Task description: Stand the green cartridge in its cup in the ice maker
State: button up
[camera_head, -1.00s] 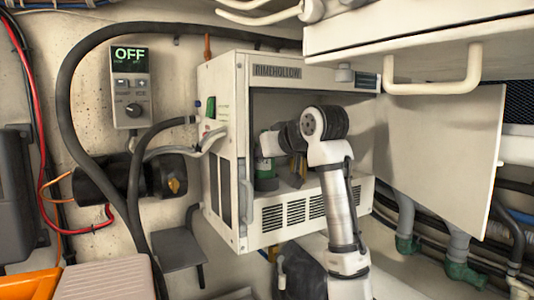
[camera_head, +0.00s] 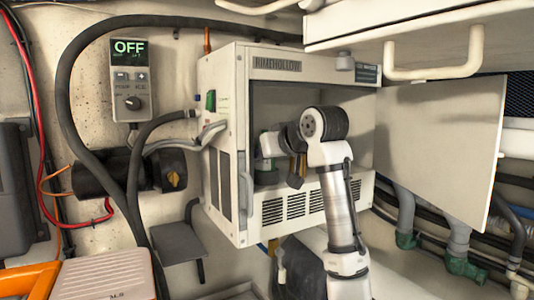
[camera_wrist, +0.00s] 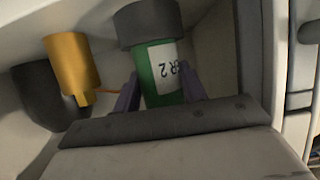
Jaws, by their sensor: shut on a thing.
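The green cartridge (camera_wrist: 160,72) with a white label is between the fingers of my gripper (camera_wrist: 158,92) in the wrist view. The label's lettering is upside down there. A wider dark grey cup (camera_wrist: 146,24) surrounds the cartridge's far end; how deep it sits is hidden. In the head view my gripper (camera_head: 268,150) reaches inside the ice maker (camera_head: 292,66), directly above the dark cup (camera_head: 266,178) on its floor at the left. The cartridge is largely hidden behind the gripper there.
A yellow cylinder (camera_wrist: 74,62) and a dark rounded part (camera_wrist: 38,92) are close beside the gripper. The ice maker's open door (camera_head: 440,150) stands right of my arm. An overhead locker with a handle (camera_head: 432,62) hangs above. The control panel (camera_head: 130,75) reads OFF.

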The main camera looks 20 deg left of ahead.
jog(key=shift+f, duration=0.1)
jog(key=o, duration=1.1)
jog(key=shift+c, duration=0.2)
jog(key=shift+d, duration=0.1)
jog(key=b+v, duration=0.4)
jog(key=v, duration=0.9)
jog(key=shift+s+d, duration=0.15)
jog(key=shift+s, duration=0.15)
jog(key=s+d+b, duration=0.3)
jog(key=s+d, duration=0.4)
jog(key=d, duration=0.2)
jog(key=shift+s+d, duration=0.2)
jog(key=shift+d, duration=0.05)
dwell(0.7)
